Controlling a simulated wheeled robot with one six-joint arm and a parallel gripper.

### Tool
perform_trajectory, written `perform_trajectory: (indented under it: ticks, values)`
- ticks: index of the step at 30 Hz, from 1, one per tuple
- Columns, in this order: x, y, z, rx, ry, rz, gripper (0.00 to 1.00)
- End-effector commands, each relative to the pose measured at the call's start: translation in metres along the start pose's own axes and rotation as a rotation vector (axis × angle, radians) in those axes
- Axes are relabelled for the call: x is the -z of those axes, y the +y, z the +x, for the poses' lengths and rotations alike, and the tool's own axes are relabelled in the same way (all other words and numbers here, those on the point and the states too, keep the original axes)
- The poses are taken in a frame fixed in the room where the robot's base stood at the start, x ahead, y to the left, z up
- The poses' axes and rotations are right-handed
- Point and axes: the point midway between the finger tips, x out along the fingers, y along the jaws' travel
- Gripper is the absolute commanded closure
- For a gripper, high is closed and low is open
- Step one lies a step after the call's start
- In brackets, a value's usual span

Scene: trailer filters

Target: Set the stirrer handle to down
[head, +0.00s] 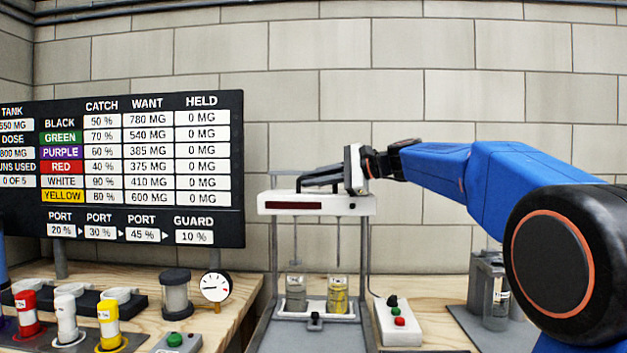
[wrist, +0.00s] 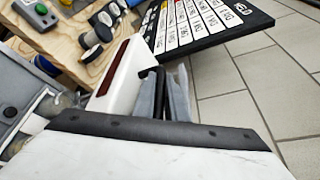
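The stirrer has a white head (head: 350,206) with a dark red strip, raised on grey posts. Its white head also shows in the wrist view (wrist: 128,66). Two thin rods hang from the head above two small jars, one grey (head: 296,292) and one yellow (head: 337,295). My gripper (head: 312,180) reaches from the right over the top of the head. In the wrist view, its grey fingers (wrist: 176,95) are close together beside a black bar (wrist: 158,88), which looks like the handle. I cannot tell whether they grip it.
A dark sign board (head: 145,165) stands at left. Capped containers, such as the yellow one (head: 109,325), a grey spool (head: 175,294) and a gauge (head: 215,287) are on the left bench. A button box (head: 398,322) stands right of the stirrer. Another grey apparatus (head: 490,290) stands farther right.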

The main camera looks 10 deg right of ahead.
Motion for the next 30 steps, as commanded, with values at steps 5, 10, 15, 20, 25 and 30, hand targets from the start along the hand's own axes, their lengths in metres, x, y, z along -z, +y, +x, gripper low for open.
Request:
perform_trajectory:
  ticks: [5,10,15,20,25,30]
  values:
    - [0.0,0.0,0.0,0.0,0.0,0.0,1.0]
    - [0.006,0.01,0.003,-0.002,0.0,0.001,1.0]
    - [0.027,0.044,0.011,-0.002,0.001,0.005,1.0]
    - [0.048,0.077,0.02,-0.003,0.0,0.004,1.0]
    - [0.059,0.095,0.024,-0.001,0.001,0.002,1.0]
    - [0.061,0.099,0.025,-0.003,0.001,0.002,1.0]
